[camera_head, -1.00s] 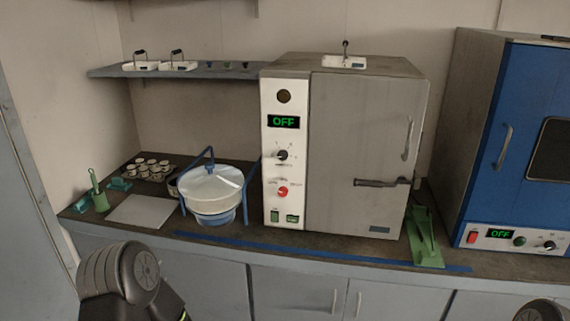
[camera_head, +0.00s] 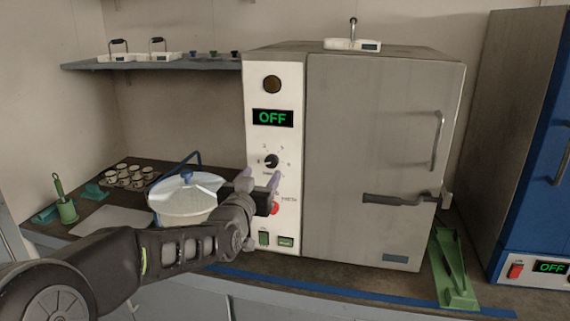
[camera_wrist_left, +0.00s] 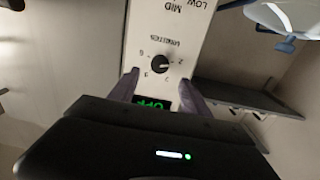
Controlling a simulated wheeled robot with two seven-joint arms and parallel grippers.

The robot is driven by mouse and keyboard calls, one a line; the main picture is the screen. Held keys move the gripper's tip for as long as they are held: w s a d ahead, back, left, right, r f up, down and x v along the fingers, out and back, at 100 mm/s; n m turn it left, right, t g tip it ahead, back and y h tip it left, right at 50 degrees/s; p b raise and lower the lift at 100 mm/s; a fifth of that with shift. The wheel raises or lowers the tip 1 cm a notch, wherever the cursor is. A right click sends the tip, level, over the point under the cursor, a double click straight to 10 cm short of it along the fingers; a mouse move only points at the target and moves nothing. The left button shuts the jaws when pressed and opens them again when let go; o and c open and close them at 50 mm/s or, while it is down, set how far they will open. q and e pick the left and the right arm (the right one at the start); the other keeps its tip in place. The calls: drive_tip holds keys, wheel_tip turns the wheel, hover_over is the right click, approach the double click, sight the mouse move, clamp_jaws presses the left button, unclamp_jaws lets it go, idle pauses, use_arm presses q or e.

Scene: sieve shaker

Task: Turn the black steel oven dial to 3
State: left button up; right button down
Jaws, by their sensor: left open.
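The black dial (camera_head: 271,161) is on the white control panel of the steel oven (camera_head: 380,150), below a green display reading OFF. It also shows in the wrist view (camera_wrist_left: 160,64), where the panel appears upside down with numbers around the dial. I cannot tell for certain which number its pointer faces. My left gripper (camera_head: 261,180) is open in front of the panel, just below the dial in the head view. In the wrist view its two purple fingers (camera_wrist_left: 158,88) are spread, with the dial between and beyond them, apparently untouched. My right gripper is out of view.
A red knob (camera_head: 274,209) sits lower on the panel, partly hidden by my left gripper. A lidded white vessel (camera_head: 185,200) in a blue frame stands left of the oven.

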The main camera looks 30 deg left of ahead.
sight(271, 163)
use_arm(q)
drive_tip(key=p+x, duration=0.2)
drive_tip(key=x, duration=0.5)
drive_tip(key=shift+w+a+f, duration=0.1)
drive_tip(key=shift+w+a, duration=0.05)
drive_tip(key=shift+w, duration=0.25)
drive_tip(key=shift+c, duration=0.2)
clamp_jaws()
